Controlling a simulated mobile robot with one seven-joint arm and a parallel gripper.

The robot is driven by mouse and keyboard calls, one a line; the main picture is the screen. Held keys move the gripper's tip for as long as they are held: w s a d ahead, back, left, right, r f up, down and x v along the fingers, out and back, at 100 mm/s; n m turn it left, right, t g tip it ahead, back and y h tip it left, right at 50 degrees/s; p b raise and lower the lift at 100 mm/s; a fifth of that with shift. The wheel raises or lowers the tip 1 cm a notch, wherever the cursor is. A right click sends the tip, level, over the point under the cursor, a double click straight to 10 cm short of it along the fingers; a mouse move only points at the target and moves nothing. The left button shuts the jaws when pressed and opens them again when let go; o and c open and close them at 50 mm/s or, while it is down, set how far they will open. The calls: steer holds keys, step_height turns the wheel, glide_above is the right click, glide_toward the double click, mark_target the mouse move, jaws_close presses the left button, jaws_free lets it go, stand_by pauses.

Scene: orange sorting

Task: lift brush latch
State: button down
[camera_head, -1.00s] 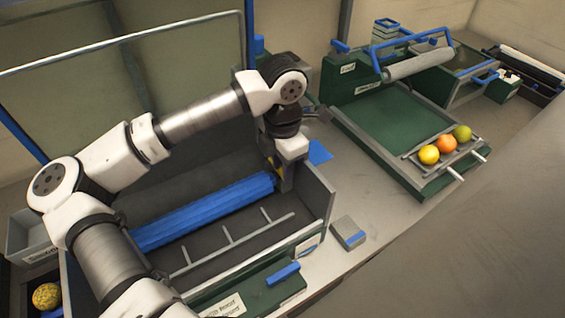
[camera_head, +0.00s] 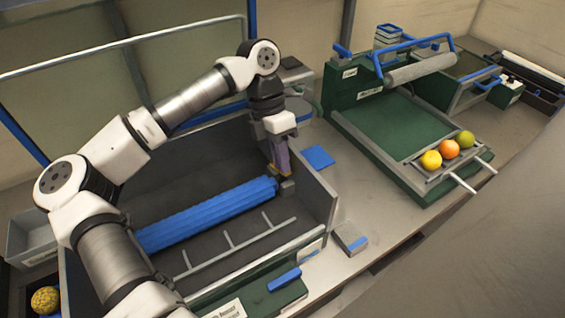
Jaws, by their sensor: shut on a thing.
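The blue ribbed brush roller (camera_head: 208,214) lies across the inside of the grey open-topped bin (camera_head: 322,193). My gripper (camera_head: 281,172) points down at the roller's right end, by the bin's right wall. It is shut on the brush latch (camera_head: 287,187), a small grey block at that end. The fingers cover part of the latch, so how far it is raised cannot be told.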

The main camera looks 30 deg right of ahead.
steer(key=shift+w, duration=0.1)
steer(key=c, duration=1.3)
jaws_free()
